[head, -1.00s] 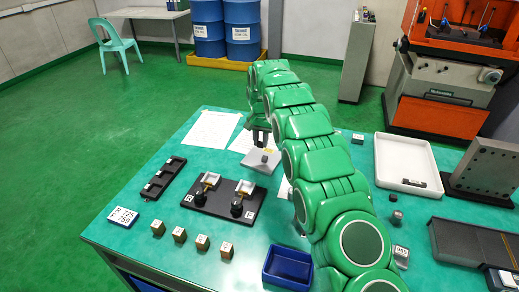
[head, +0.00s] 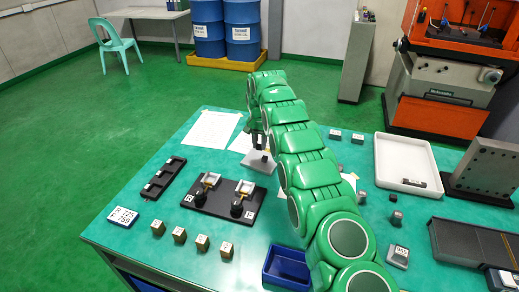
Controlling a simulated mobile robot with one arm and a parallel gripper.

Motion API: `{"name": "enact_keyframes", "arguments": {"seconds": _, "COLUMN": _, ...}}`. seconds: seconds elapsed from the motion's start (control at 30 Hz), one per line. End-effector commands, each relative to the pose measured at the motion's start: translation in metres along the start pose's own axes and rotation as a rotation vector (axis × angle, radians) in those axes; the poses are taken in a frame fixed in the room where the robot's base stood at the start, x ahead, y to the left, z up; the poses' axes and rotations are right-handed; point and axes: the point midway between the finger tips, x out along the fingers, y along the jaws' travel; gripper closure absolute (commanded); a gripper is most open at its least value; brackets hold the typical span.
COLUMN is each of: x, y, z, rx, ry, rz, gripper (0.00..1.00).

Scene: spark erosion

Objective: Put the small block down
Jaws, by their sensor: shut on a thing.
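My gripper (head: 259,143) is at the far middle of the table, pointing down just above a light grey plate (head: 253,161). It is shut on the small block (head: 266,151), of which only a little shows below the fingers. The fingers hide most of the block, and I cannot tell whether it touches the plate.
A black fixture plate (head: 222,206) with two clamps lies in front, and a black slotted rack (head: 164,178) left of it. Several brass cubes (head: 202,243) stand near the front edge. A blue bin (head: 287,268) and a white tray (head: 408,157) are to the right.

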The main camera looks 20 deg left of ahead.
Motion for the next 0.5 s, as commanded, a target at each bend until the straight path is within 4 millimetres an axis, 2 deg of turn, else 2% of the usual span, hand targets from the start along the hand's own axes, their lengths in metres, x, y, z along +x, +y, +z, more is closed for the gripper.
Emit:
{"name": "enact_keyframes", "arguments": {"seconds": 0.33, "x": 0.027, "y": 0.0, "z": 0.0, "rx": 0.0, "ry": -0.001, "rz": 0.001, "gripper": 1.0}}
{"name": "enact_keyframes", "arguments": {"seconds": 0.5, "x": 0.03, "y": 0.0, "z": 0.0, "rx": 0.0, "ry": 0.001, "rz": 0.0, "gripper": 1.0}}
